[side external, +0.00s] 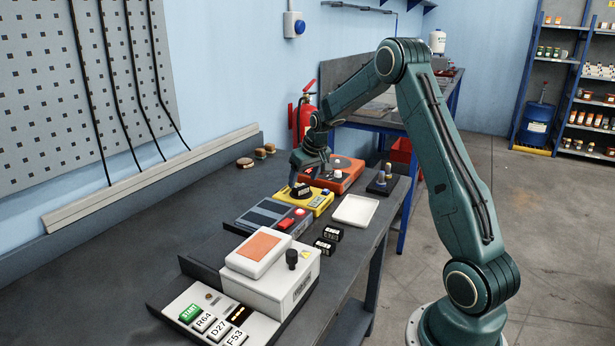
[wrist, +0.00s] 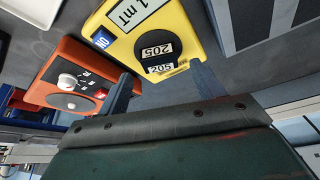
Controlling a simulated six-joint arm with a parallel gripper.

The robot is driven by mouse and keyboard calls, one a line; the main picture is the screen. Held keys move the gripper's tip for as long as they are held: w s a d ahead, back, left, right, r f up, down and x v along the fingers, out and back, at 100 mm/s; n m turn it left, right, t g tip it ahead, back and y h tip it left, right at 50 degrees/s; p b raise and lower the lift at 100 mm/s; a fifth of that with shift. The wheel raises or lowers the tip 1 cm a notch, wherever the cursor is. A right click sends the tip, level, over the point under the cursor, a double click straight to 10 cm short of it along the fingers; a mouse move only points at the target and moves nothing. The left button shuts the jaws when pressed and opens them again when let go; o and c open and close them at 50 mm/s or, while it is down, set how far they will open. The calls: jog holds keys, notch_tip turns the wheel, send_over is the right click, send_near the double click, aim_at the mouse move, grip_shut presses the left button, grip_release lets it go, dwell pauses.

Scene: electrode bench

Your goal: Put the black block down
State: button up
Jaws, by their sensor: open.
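A black block with white "205" labels (wrist: 160,68) sits on the yellow device (wrist: 185,25) in the wrist view. In the side view the dark piece (side external: 301,191) shows on the yellow device (side external: 320,202), just below my gripper (side external: 308,168). In the wrist view my gripper (wrist: 163,84) is open, one finger to each side of the block with gaps visible. Two more small black blocks with white labels, one nearer (side external: 323,245) and one farther (side external: 332,233), lie on the bench by the white tray.
The orange device (side external: 345,174) stands beyond the yellow one, and a grey device with a red button (side external: 262,216) stands nearer. A white tray (side external: 355,210) lies at the bench's right edge. A white box with an orange top (side external: 275,270) is in front.

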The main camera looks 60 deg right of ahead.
jog(key=v, duration=0.9)
jog(key=shift+s+r, duration=0.1)
jog(key=shift+r, duration=0.05)
jog(key=s+a+r+n, duration=0.1)
jog(key=s+a+r, duration=0.4)
jog(key=a, duration=0.5)
jog(key=s+a+r+n, duration=0.1)
jog(key=s+a+r, duration=0.4)
jog(key=a, duration=0.5)
jog(key=s+a+f+n+y, duration=0.1)
jog(key=s+a, duration=0.3)
jog(key=s, duration=0.4)
jog(key=s+a+f+n+t, duration=0.1)
jog(key=s+a, duration=0.4)
jog(key=s, duration=0.4)
jog(key=shift+a+f+t+y, duration=0.2)
jog(key=shift+f+t+y, duration=0.1)
jog(key=shift+f+y, duration=0.1)
